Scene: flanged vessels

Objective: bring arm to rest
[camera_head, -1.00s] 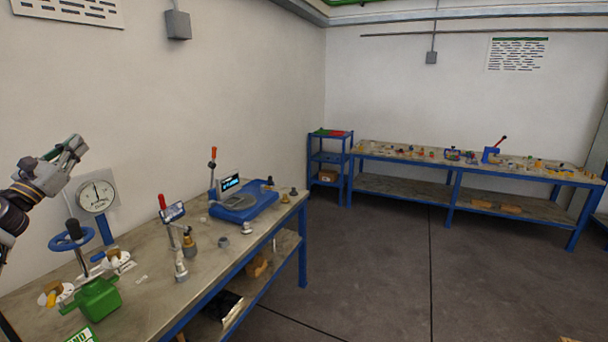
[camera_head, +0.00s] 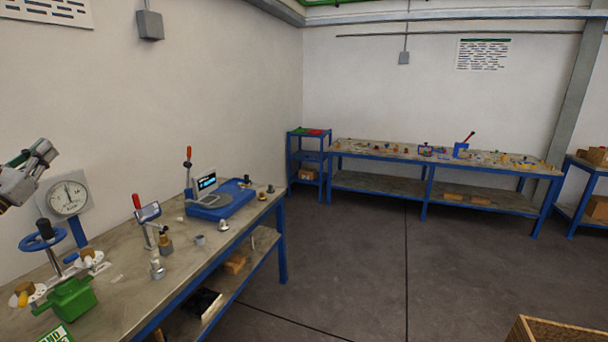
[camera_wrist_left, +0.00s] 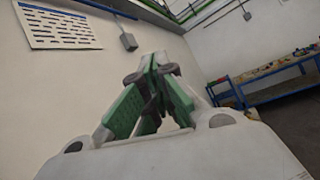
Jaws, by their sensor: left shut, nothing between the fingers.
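My left gripper (camera_head: 36,155) is at the left edge of the head view, raised above the near workbench and in front of the wall. In the left wrist view its fingers (camera_wrist_left: 154,68) with green pads come together at the tips, with nothing between them. It is apart from everything on the bench. My right gripper is not in view.
The near workbench (camera_head: 130,282) holds a dial gauge (camera_head: 68,198), a blue handwheel (camera_head: 43,236), a green block (camera_head: 70,299) and a blue device with a screen (camera_head: 220,198). A long bench (camera_head: 390,150) stands at the back. A wooden box (camera_head: 555,332) is at the lower right. The floor between is open.

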